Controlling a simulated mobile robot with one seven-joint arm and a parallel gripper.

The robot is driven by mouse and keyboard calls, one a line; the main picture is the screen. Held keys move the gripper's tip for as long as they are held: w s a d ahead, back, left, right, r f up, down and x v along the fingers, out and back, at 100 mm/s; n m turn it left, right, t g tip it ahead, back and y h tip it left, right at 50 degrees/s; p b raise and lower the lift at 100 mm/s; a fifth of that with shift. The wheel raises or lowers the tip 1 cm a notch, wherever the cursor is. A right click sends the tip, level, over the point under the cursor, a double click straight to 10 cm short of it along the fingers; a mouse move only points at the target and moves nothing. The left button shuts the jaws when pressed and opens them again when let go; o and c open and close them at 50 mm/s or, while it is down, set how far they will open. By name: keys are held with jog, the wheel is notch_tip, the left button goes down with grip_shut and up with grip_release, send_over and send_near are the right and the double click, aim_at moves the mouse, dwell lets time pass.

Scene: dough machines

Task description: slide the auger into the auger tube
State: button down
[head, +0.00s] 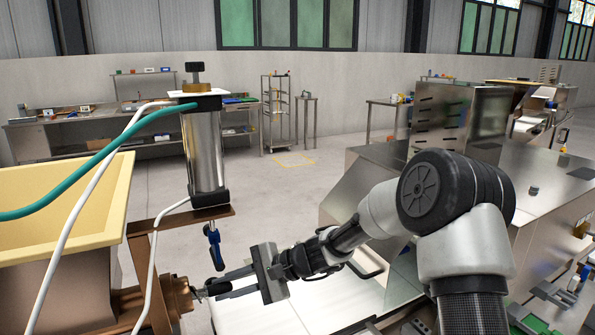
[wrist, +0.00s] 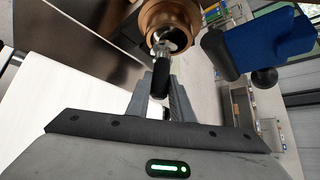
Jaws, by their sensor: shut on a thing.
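My gripper (head: 222,284) is shut on the dark end of the auger (wrist: 161,78), which also shows between the fingertips (wrist: 161,100) in the wrist view. Ahead of the dark end, a silvery part of the auger reaches into the mouth of the copper-coloured auger tube (wrist: 170,14). In the head view the tube (head: 178,296) lies level at the lower left, with my gripper to its right. The auger looks roughly in line with the tube. How deep it sits inside is hidden.
A blue-handled part (head: 215,249) hangs just above my gripper, under a steel cylinder (head: 206,152); its blue handle (wrist: 270,42) is close by at right in the wrist view. A cream-rimmed hopper (head: 100,238) and hoses stand left. A steel machine (head: 455,120) stands right.

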jog(key=shift+s+a+f, duration=0.1)
jog(key=shift+s+f, duration=0.15)
jog(key=shift+f, duration=0.05)
jog(key=c, duration=1.5)
grip_release()
jog(key=shift+a, duration=0.1)
jog(key=shift+c, duration=0.2)
jog(key=shift+o, duration=0.7)
jog(key=shift+w, duration=0.1)
jog(key=o, duration=1.4)
jog(key=shift+r, duration=0.1)
jog(key=shift+w, duration=0.1)
jog(key=shift+r, duration=0.1)
jog(key=p+v, duration=0.2)
jog(key=v, duration=0.5)
